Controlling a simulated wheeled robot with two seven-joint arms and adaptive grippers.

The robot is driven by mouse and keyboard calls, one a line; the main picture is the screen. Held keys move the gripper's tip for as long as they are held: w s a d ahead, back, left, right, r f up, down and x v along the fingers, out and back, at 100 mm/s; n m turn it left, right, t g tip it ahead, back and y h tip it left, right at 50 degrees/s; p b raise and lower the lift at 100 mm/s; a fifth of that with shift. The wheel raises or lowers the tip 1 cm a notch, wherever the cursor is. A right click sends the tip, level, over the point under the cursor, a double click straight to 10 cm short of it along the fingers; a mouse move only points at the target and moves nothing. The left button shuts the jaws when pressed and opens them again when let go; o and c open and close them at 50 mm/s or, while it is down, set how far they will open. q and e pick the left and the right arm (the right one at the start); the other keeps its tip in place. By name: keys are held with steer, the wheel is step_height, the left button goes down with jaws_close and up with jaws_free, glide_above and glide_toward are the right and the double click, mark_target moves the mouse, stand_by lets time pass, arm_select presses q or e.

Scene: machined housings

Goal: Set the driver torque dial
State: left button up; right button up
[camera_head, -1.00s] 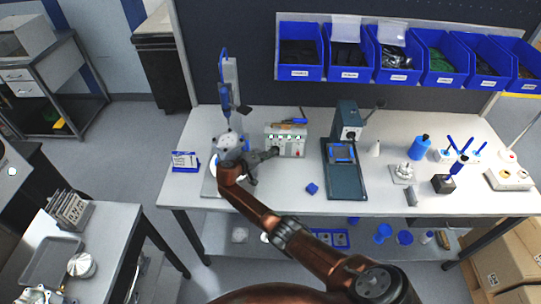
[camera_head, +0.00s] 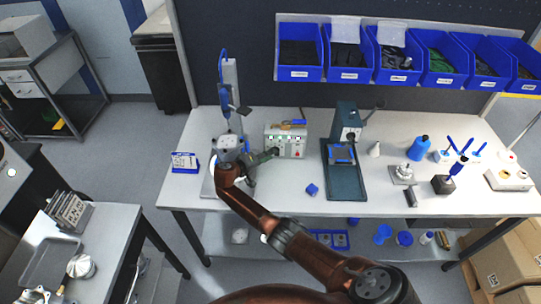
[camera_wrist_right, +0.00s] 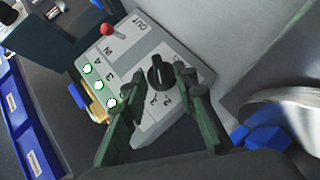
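The torque dial is a black knob (camera_wrist_right: 158,72) on the sloped face of a light grey control box (camera_wrist_right: 140,62), with numbers printed around it. In the head view the box (camera_head: 291,146) stands on the bench behind my right gripper (camera_head: 272,155). In the right wrist view my right gripper (camera_wrist_right: 155,85) has its two dark green fingers spread apart, empty. The dial shows between and just beyond the fingertips, and I see no contact. My left gripper is not in view.
A blue-handled driver (camera_head: 225,95) hangs on a stand left of the box. A dark press (camera_head: 346,160) stands right of it. A small blue block (camera_head: 312,189) lies in front.

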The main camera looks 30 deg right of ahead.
steer(key=v, duration=1.1)
